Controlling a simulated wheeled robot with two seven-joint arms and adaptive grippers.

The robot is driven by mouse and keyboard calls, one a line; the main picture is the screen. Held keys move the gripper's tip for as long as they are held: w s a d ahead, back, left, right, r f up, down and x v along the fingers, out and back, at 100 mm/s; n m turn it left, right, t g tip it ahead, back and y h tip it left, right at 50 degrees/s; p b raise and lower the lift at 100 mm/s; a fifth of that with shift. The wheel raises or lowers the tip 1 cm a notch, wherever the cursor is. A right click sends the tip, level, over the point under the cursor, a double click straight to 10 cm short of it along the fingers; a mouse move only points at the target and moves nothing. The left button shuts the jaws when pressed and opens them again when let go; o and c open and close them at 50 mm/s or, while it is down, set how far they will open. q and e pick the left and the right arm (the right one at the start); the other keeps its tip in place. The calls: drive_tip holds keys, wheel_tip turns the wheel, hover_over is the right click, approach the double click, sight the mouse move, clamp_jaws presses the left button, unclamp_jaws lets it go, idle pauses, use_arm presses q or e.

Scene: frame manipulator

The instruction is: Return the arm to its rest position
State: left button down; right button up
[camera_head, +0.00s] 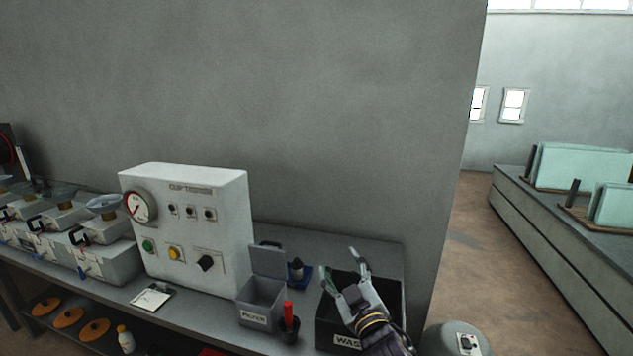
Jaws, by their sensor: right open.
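My right gripper (346,274) is open and empty. Its arm comes in from the bottom right, and the fingers point up and away over the black waste bin (396,293). The gripper and wrist cover part of the bin's opening and its label, of which "WAS" can be read. I cannot tell how high the fingers are above the bin. My left gripper is not in view.
A white control box (205,235) with a gauge stands on the bench. A grey lidded box (263,292) and a black cup (290,329) with a red-handled item sit left of the bin. A wall (330,120) rises behind. A grey rounded object (440,342) is at lower right.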

drive_tip(key=s+d+f+m+g+h, duration=0.35)
drive_tip(key=d+f, duration=0.35)
drive_tip(key=f, duration=0.3)
drive_tip(key=s+d+f+m+g+h, duration=0.1)
drive_tip(key=s+d+f+m+g, duration=0.1)
drive_tip(key=s+d+f+g, duration=0.6)
drive_tip(key=s+d+f+m+g+h, duration=0.15)
drive_tip(key=s+f+g, duration=0.25)
drive_tip(key=s+f, duration=0.9)
drive_tip(key=s+f+y, duration=0.1)
drive_tip(key=s+f, duration=0.1)
drive_tip(key=f, duration=1.3)
drive_tip(key=s+f, duration=0.2)
drive_tip(key=f, duration=1.2)
drive_tip(key=s+d+f+g, duration=0.1)
drive_tip(key=s+d+f, duration=0.1)
drive_tip(key=s+f, duration=0.8)
drive_tip(key=s+d+f+g, duration=0.1)
drive_tip(key=s+f, duration=0.9)
drive_tip(key=s, duration=0.2)
drive_tip(key=shift+s+d+f, duration=0.35)
drive_tip(key=shift+d+f, duration=0.05)
drive_tip(key=shift+w, duration=0.1)
